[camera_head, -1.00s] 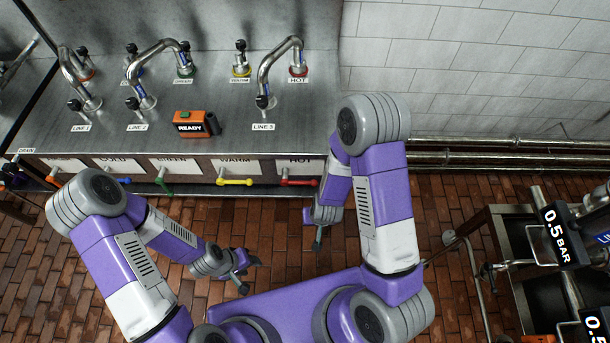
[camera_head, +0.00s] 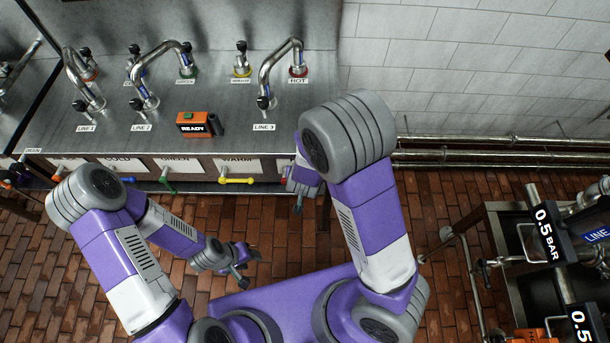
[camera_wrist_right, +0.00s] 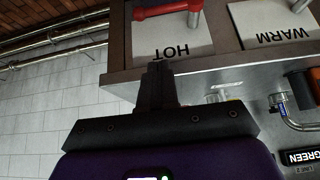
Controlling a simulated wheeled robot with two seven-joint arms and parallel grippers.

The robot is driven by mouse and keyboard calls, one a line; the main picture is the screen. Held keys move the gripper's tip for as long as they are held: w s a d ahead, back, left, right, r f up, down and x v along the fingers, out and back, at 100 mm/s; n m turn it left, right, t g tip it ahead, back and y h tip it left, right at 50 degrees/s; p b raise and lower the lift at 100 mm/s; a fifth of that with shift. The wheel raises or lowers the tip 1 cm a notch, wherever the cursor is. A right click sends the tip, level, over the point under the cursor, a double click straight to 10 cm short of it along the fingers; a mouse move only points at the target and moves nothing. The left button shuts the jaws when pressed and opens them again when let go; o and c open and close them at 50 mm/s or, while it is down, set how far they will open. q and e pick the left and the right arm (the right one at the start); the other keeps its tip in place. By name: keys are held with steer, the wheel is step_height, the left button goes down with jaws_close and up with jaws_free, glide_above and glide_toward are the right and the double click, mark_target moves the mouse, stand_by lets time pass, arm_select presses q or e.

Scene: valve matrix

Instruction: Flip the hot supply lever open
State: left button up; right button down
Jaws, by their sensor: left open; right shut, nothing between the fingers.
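The hot supply lever is a red handle across the top of the right wrist view (camera_wrist_right: 168,10), above the HOT label (camera_wrist_right: 172,52), which appears upside down. In the head view only a bit of its red end (camera_head: 284,175) shows; my right arm hides the rest. My right gripper (camera_head: 299,205) is in front of the bench at the HOT panel. In the wrist view its shut, empty fingers (camera_wrist_right: 156,80) point toward the label, apart from the handle in the picture; the depth gap is unclear. My left gripper (camera_head: 245,268) is open and empty over the brick floor.
A yellow WARM lever (camera_head: 237,181) is just left of the hot one, then a green lever (camera_head: 168,182). Above on the bench stand taps (camera_head: 276,70) and an orange READY box (camera_head: 194,123). A dark rack (camera_head: 510,230) stands at the right.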

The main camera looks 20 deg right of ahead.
steer(key=b+x, duration=0.3)
steer(key=x, duration=0.6)
steer(key=shift+s+f, duration=0.1)
steer(key=shift+s, duration=0.1)
step_height(320, 180, down, 4)
steer(key=shift+s+f+b, duration=0.1)
steer(key=shift+s+b, duration=0.1)
steer(key=shift+b, duration=0.55)
